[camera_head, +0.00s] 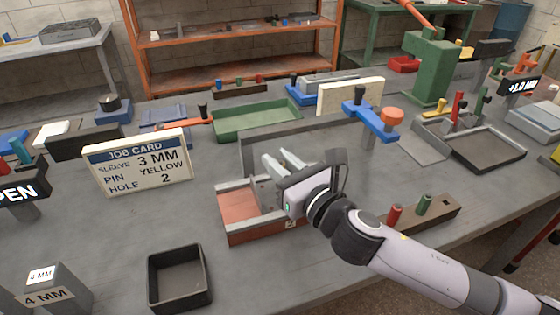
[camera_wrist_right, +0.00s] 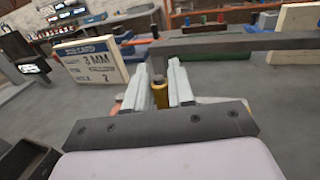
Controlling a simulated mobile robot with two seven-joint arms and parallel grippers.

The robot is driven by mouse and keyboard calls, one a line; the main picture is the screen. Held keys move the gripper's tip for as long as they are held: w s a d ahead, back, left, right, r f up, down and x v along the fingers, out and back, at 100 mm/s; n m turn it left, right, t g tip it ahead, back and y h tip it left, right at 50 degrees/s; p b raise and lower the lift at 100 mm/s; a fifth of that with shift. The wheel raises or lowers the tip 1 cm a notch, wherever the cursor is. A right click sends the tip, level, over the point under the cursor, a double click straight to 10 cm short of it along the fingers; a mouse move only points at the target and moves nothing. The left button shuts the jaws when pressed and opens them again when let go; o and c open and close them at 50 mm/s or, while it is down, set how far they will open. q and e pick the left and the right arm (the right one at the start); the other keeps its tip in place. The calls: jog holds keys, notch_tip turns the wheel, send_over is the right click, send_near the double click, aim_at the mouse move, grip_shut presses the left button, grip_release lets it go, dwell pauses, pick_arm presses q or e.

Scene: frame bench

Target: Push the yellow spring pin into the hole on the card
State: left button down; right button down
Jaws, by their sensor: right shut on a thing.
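The job card (camera_head: 138,163) stands on the bench at left and reads sleeve 3 MM, pin yellow, hole 2; it also shows in the right wrist view (camera_wrist_right: 92,62). My right gripper (camera_head: 283,160) is over the fixture with the reddish floor (camera_head: 240,207), which has a small label 2 on its front. In the right wrist view my right gripper (camera_wrist_right: 160,70) is shut on the yellow spring pin (camera_wrist_right: 160,95), which has a dark top. In the head view the gripper hides the pin. The holes are hidden from view. My left gripper is not in view.
A grey upright plate (camera_head: 310,133) stands behind the fixture. A wooden rack (camera_head: 440,212) with a red and a green pin lies to the right. A green tray (camera_head: 255,120) is behind.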

jog(key=shift+f+b, duration=0.95)
jog(key=shift+f, duration=0.6)
jog(key=c, duration=0.9)
grip_release()
jog(key=shift+s, duration=0.1)
jog(key=v, duration=0.5)
jog(key=shift+s+d, duration=0.25)
jog(key=shift+s, duration=0.05)
jog(key=shift+s+d+r, duration=0.2)
jog(key=shift+s+d, duration=0.15)
jog(key=shift+s, duration=0.2)
